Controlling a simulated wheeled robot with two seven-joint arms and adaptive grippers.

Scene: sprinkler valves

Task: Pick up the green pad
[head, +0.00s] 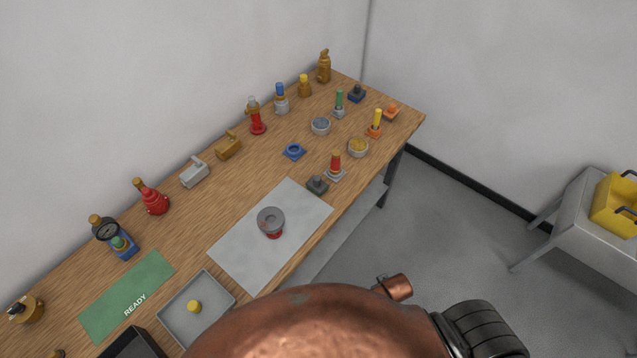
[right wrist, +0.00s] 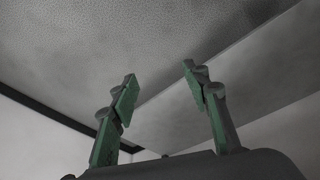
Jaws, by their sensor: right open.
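A flat green mat marked READY (head: 160,270) lies on the wooden table at its left part in the head view. A small dark grey-green block with a knob (head: 317,185) sits by the front edge, at the corner of a pale grey sheet. I cannot tell for sure which of these is the green pad. My right gripper (right wrist: 159,77) is open and empty in the right wrist view, its two green-faced fingers apart, with plain grey surfaces beyond. It does not show in the head view. My left gripper is in no view.
The wooden table (head: 190,231) holds several valves and fittings along its back. A red valve with a grey wheel (head: 270,221) stands on the sheet. A grey tray (head: 215,309) with a yellow-topped piece lies beside the mat. A yellow crate (head: 612,205) stands on a side table.

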